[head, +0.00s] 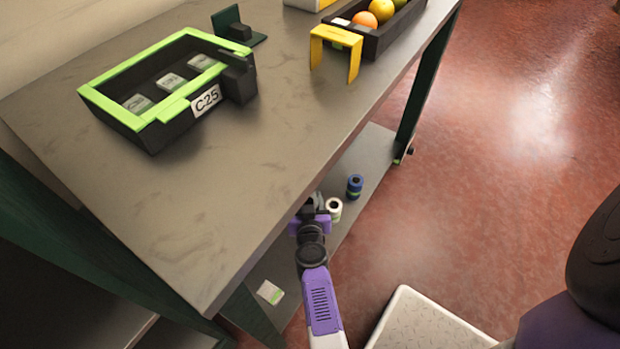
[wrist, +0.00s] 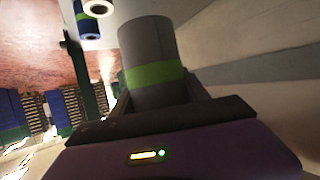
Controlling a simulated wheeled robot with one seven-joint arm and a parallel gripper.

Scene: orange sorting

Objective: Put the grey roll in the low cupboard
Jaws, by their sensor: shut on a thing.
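The grey roll (wrist: 147,50) with a green band stands between the fingers of my gripper (wrist: 157,98) in the wrist view. The fingers are shut on its lower part. In the head view my gripper (head: 312,210) is at the table's front edge, above the lower shelf (head: 375,150), and the roll is mostly hidden there. A dark green unit (head: 60,215) with open shelf space stands at the lower left. I cannot tell for sure whether this is the low cupboard.
A white roll (head: 334,210) and a blue roll (head: 355,187) stand on the lower shelf, near my gripper. A small white-and-green box (head: 270,292) lies lower left. The tabletop (head: 230,180) holds a green-rimmed crate (head: 150,130), a yellow stand (head: 336,42) and a fruit crate (head: 395,35).

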